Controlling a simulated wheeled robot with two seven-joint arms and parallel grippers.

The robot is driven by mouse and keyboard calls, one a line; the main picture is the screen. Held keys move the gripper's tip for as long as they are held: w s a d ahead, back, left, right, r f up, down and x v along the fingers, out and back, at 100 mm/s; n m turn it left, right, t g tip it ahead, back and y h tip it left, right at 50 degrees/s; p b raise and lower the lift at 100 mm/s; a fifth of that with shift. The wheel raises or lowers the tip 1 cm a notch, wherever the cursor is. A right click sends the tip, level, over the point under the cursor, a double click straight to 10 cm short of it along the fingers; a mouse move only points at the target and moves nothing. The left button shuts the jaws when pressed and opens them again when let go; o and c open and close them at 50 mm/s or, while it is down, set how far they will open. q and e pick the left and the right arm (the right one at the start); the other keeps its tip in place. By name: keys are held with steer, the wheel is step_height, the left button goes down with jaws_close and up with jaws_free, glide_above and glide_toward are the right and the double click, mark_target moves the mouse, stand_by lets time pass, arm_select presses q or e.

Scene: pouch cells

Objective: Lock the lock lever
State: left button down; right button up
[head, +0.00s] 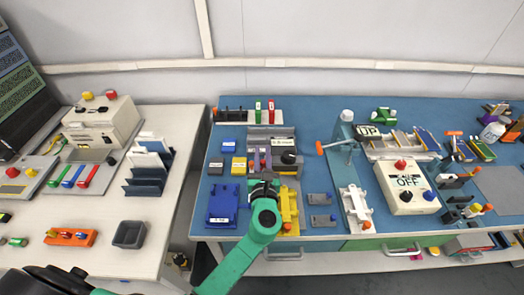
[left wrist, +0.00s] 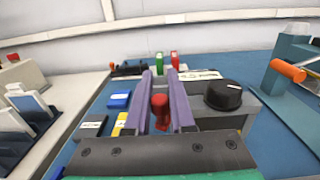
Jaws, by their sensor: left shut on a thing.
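My left gripper (head: 258,160) reaches over the front of a grey fixture (head: 279,136) on the blue table, its arm coming in from below. In the left wrist view its two purple fingers (left wrist: 161,95) stand on either side of a red round-headed lever (left wrist: 160,106), which I take to be the lock lever. The gripper is shut on this lever. The lever's base is hidden behind the gripper's dark front edge. A black dial (left wrist: 224,95) sits on the grey fixture just right of the fingers; it also shows in the head view (head: 288,158). My right gripper is in neither view.
Yellow and blue blocks (head: 239,165) lie left of the fixture, with a blue unit (head: 222,205) nearer. A yellow holder (head: 289,208) stands close right of my wrist. Farther right are a press with an orange handle (head: 336,145) and a white OFF box (head: 405,190).

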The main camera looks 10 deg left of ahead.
arm_select(q)
steer(key=shift+d+n+g+y, duration=0.1)
steer(key=shift+n+g+y, duration=0.2)
steer(key=shift+n+y, duration=0.45)
steer(key=shift+r, duration=0.1)
steer(key=c, duration=0.8)
jaws_free()
steer(key=shift+o, duration=0.2)
steer(key=shift+s, duration=0.15)
steer(key=b+v, duration=0.2)
steer(key=v, duration=1.2)
steer(key=shift+d+b, duration=0.2)
steer(key=shift+b, duration=0.1)
steer(key=shift+s+f, duration=0.15)
steer(key=shift+f, duration=0.1)
